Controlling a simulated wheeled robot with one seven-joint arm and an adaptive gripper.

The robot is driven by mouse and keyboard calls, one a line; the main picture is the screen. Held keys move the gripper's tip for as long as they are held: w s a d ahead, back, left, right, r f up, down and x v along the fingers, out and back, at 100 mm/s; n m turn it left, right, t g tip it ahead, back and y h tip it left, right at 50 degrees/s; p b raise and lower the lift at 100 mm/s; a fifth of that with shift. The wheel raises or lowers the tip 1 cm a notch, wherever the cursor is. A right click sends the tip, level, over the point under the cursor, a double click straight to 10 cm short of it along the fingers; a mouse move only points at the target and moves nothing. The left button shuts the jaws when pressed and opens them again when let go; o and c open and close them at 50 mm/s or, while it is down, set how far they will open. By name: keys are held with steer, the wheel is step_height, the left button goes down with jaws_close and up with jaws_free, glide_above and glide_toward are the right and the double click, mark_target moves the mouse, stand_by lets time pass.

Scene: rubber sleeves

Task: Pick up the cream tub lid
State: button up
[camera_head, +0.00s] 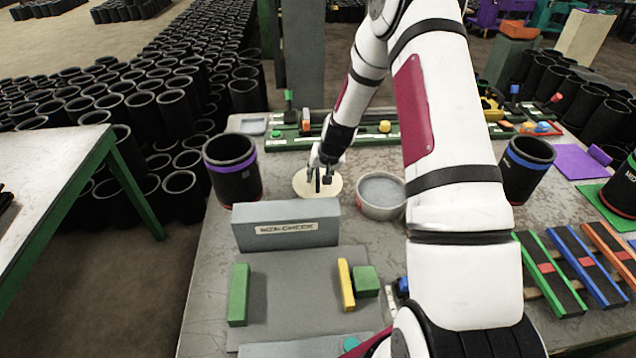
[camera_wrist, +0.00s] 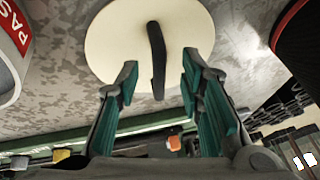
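The cream tub lid (camera_head: 300,187) is a round, flat cream disc lying on the grey bench. It also fills the top of the wrist view (camera_wrist: 108,48), where a dark upright handle (camera_wrist: 157,60) stands at its middle. My gripper (camera_head: 320,180) is over the lid. In the wrist view its two teal-padded fingers (camera_wrist: 160,78) are spread on either side of the handle, with a gap showing on both sides. It holds nothing. A round, open grey tub (camera_head: 381,212) stands just right of the lid in the head view.
A black sleeve with a purple band (camera_head: 232,172) stands close left of the lid. A grey block with a label (camera_head: 286,212) stands in front of it. A green rail with small coloured parts (camera_head: 290,143) runs behind. A blue-banded sleeve (camera_head: 526,175) stands at right.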

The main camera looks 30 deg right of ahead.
steer(key=shift+x, duration=0.9)
jaws_close()
steer(key=shift+r, duration=0.1)
